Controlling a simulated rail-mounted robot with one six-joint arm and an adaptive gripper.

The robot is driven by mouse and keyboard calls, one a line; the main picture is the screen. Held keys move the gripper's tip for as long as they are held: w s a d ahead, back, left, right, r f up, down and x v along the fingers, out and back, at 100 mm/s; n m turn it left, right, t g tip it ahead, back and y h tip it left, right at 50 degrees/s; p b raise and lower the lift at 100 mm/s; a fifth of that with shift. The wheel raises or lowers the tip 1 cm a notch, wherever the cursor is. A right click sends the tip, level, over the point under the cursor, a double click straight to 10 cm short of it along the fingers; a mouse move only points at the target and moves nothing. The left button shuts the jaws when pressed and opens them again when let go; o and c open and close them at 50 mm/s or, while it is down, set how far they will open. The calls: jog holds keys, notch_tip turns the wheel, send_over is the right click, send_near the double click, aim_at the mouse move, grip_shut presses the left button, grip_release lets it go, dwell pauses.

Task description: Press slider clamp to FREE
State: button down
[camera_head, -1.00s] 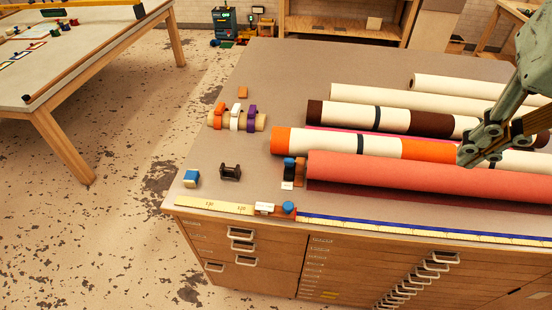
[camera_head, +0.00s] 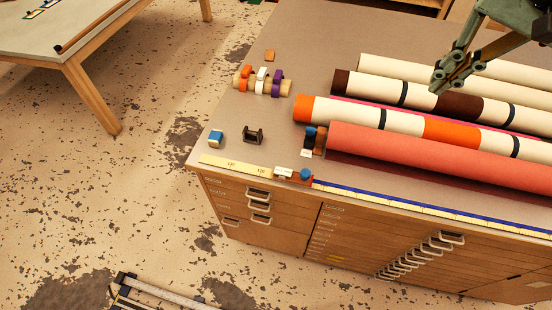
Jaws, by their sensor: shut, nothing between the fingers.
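The slider clamp (camera_head: 284,173) appears to be the small white and red block with a round blue knob (camera_head: 306,174). It sits on the yellow and blue ruler strip along the table's front edge. Its label is too small to read. My gripper (camera_head: 437,88) is at the upper right, shut and empty, over the rolls. In the picture it overlaps the brown and cream roll (camera_head: 365,88). It is well apart from the clamp, and its height above the rolls is hard to judge.
Several rolls lie right of the clamp, the salmon roll (camera_head: 400,155) nearest. A dark holder (camera_head: 253,135), a blue block (camera_head: 216,137) and a tape rack (camera_head: 243,87) stand to the left. Bare tabletop (camera_head: 310,60) lies behind them.

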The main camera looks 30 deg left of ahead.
jog(key=w+a+f+p, duration=0.3)
jog(key=w+a, duration=0.3)
jog(key=a, duration=0.2)
jog(key=n+g+h+b, duration=0.1)
jog(key=n+g+h, duration=0.1)
send_over(283, 172)
jog(key=a, duration=0.3)
notch_tip(283, 172, down, 18)
jog(key=shift+s, duration=0.15)
jog(key=shift+d, duration=0.1)
jog(key=shift+f, duration=7)
jog(key=shift+f, duration=0.2)
